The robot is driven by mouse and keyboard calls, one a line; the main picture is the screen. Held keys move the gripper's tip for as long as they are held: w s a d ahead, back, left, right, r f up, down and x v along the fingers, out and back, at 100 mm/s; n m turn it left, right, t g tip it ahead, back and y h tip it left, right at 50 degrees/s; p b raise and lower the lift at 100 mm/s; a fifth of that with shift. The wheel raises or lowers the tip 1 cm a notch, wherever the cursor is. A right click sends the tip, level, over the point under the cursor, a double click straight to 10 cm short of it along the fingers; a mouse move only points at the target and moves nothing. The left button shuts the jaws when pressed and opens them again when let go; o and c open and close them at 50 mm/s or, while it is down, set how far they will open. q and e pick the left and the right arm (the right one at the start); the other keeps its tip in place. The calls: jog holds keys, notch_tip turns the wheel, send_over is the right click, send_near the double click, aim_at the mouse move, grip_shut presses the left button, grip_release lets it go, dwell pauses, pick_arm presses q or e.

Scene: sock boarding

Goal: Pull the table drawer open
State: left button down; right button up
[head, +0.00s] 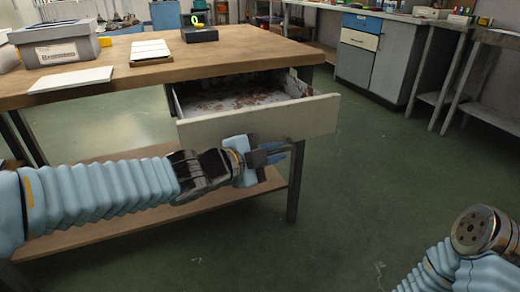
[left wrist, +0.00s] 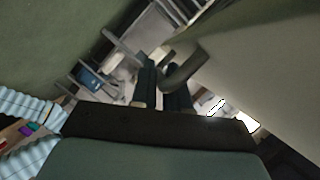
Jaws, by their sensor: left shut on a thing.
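The table drawer (head: 262,120) is pulled out from the wooden table (head: 240,48), with its pale front panel facing me and its stained inside showing. My left gripper (head: 272,153) is at the lower part of the drawer front. In the left wrist view, its dark fingers (left wrist: 162,88) are shut on the dark curved drawer handle (left wrist: 186,68), which stands out from the pale panel. In the head view the handle is mostly hidden by the gripper. Part of my right arm shows at the lower right, but its gripper is out of view.
On the tabletop are a grey box (head: 57,45), a white board (head: 70,79), a white-topped block (head: 150,51) and a black tray (head: 199,34) with a yellow item. A table leg (head: 295,185) stands below the drawer. The green floor to the right is clear.

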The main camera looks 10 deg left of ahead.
pick_arm(q)
jog(key=shift+s+d+f+b, duration=0.1)
jog(key=shift+s+d+b, duration=0.15)
jog(key=shift+s+d, duration=0.35)
jog(key=shift+s+d+b, duration=0.25)
jog(key=shift+s, duration=0.5)
pick_arm(e)
jog(key=shift+f, duration=0.9)
pick_arm(q)
jog(key=c, duration=1.2)
grip_release()
